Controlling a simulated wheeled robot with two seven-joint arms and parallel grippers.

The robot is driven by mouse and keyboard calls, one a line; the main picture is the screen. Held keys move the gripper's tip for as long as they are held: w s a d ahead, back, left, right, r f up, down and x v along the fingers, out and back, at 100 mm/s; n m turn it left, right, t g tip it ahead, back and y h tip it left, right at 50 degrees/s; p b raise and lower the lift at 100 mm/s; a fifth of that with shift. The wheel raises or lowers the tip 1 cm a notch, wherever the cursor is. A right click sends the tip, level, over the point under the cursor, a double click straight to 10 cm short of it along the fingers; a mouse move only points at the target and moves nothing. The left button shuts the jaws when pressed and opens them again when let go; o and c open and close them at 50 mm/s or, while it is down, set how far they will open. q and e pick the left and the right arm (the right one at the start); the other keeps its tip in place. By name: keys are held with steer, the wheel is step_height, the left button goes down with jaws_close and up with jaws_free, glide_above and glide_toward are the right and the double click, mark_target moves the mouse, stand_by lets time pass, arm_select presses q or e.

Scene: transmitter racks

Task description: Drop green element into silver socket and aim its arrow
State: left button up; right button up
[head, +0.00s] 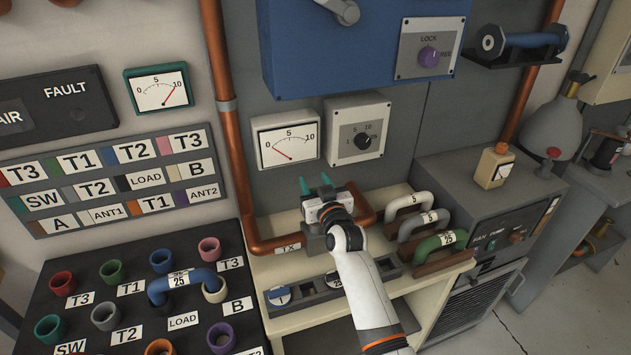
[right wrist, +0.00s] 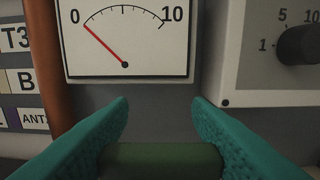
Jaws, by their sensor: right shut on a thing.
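My right gripper (head: 317,184) is over the bench in the head view, its teal fingertips pointing toward the wall meters. In the right wrist view its fingers (right wrist: 160,145) are shut on a dark green cylinder, the green element (right wrist: 160,160). Only part of the element shows; its arrow is not visible. In the head view my gripper hides it. A grey block (head: 314,243), which looks like the silver socket, sits in the copper line beside the TX label, just below my gripper and partly hidden by it. I cannot tell whether the element touches it. My left gripper is out of view.
A dark tray (head: 307,292) with round elements lies on the bench front (head: 300,318). U-shaped links, including a green one (head: 441,244), stand right of my arm. A copper pipe (head: 226,130) rises at left. A meter (head: 286,141) reads near 0.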

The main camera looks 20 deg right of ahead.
steer(key=shift+f, duration=0.7)
arm_select(q)
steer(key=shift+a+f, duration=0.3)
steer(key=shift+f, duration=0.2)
steer(key=shift+b, duration=0.3)
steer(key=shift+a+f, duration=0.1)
arm_select(e)
steer(key=shift+f, duration=0.15)
steer(key=shift+f+b, duration=0.6)
steer(key=shift+f, duration=0.2)
arm_select(q)
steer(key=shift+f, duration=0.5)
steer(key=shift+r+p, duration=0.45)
steer(key=shift+p, duration=0.05)
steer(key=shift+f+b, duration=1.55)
arm_select(e)
steer(key=shift+f, duration=2.1)
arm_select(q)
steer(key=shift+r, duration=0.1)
arm_select(e)
steer(key=o, duration=1.1)
steer(key=shift+r, duration=0.1)
